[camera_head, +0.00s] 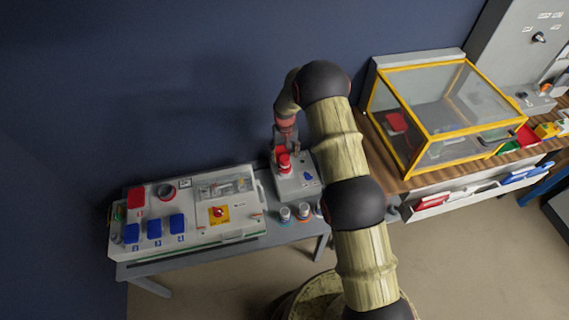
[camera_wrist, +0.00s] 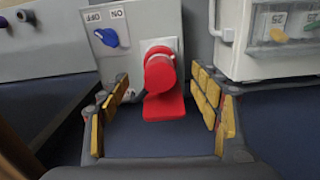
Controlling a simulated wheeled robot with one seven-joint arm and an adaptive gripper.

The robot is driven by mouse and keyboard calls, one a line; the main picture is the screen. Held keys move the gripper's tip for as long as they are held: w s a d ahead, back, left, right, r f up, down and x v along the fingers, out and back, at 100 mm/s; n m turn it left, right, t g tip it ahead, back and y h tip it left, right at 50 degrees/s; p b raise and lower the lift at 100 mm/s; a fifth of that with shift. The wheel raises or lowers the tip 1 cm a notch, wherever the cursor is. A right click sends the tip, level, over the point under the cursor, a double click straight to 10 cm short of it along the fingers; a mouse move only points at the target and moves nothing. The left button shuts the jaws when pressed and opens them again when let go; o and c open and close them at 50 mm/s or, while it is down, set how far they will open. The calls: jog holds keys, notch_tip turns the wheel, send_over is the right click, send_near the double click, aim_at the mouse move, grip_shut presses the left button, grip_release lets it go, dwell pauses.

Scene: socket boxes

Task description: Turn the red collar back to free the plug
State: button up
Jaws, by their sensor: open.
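The red collar (camera_wrist: 160,70) sits on the plug at the front of a grey socket box (camera_wrist: 150,25). A red flap or tongue (camera_wrist: 163,106) hangs below it. In the head view the red collar (camera_head: 284,160) shows on the box (camera_head: 300,184), just below my gripper (camera_head: 286,150). In the wrist view my gripper (camera_wrist: 160,115) is open, with yellow-padded fingers left and right of the collar and a gap on both sides. The plug itself is mostly hidden by the collar. A blue rotary switch (camera_wrist: 107,37) marked ON and OFF is beside it on the box.
A panel box (camera_head: 190,210) with blue and red covers stands on the left of the grey table. Small round parts (camera_head: 295,212) lie in front of the socket box. A yellow-framed clear case (camera_head: 440,105) stands on the wooden bench at right.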

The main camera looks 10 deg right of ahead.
aim_at(285, 165)
notch_tip(285, 165, down, 8)
jog(key=shift+r+b, duration=0.25)
jog(key=shift+b, duration=0.3)
jog(key=c, duration=1.2)
jog(key=shift+o, duration=0.2)
